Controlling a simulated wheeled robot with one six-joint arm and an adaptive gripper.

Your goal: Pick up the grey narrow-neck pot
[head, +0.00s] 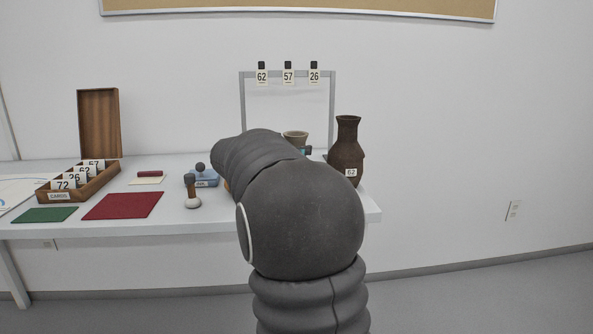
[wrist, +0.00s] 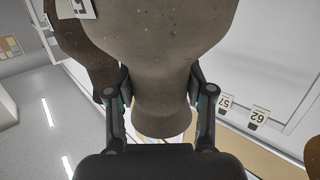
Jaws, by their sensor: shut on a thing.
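The grey narrow-neck pot (wrist: 165,50) fills the top middle of the wrist view, its rounded body above and its neck and flared rim below. My gripper (wrist: 160,100) is shut around the neck, one finger on each side. In the head view only the pot's pale rim (head: 295,135) shows, above my arm, with a dark bit of my gripper (head: 306,151) beside it. My arm hides the rest of the pot, and I cannot tell whether its base touches the table.
A tall brown pot (head: 347,150) tagged 62 stands close on the right, and shows beside the held pot in the wrist view (wrist: 85,45). Behind is a grey frame (head: 334,95) with hanging number tags. A card tray (head: 98,180), red mat (head: 123,206) and stamp (head: 192,196) lie left.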

